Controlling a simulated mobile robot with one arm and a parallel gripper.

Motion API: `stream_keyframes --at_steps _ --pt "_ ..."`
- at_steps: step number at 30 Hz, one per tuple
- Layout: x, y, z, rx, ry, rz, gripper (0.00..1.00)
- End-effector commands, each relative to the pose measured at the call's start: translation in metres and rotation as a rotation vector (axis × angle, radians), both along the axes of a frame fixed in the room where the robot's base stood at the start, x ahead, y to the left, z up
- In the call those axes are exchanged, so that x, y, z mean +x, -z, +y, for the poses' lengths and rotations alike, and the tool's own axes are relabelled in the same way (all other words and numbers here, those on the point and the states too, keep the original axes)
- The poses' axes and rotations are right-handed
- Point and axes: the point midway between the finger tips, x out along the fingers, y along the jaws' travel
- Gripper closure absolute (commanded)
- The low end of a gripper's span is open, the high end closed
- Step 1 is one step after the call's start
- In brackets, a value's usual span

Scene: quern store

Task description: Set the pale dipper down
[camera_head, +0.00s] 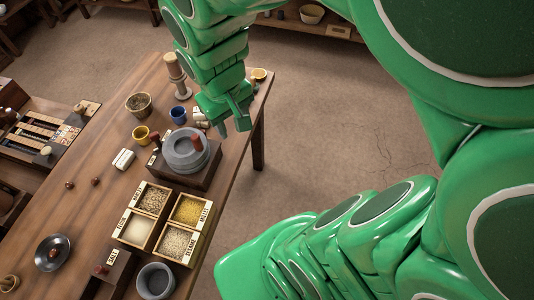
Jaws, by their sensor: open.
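My gripper (233,125) is open above the far right part of the long wooden table (100,145), right of the grey quern. Nothing shows between its fingers. I cannot make out the pale dipper for certain. A small pale object (199,114) lies just left of my gripper, partly hidden by it; I cannot tell whether it is the dipper.
The grey quern (184,158) stands on a dark block near the right edge. A labelled grain box (161,222) is in front.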

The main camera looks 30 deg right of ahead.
Motion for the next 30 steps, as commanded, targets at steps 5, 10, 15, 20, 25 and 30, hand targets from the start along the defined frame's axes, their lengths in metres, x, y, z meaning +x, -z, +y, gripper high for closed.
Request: stream_keyframes --at_steps 5,10,15,20,25,30 --pt "-0.064 -0.015 -0.014 0.034 0.099 0.111 0.52" --pt "-0.108 -0.025 -0.016 0.065 0.154 0.190 0.52" --pt "-0.127 -0.028 -0.015 0.079 0.173 0.224 0.52" --pt "-0.129 -0.029 -0.014 0.080 0.176 0.229 0.52" --pt "-0.129 -0.028 -0.014 0.080 0.176 0.229 0.52" --pt "-0.129 -0.028 -0.014 0.080 0.175 0.229 0.52"
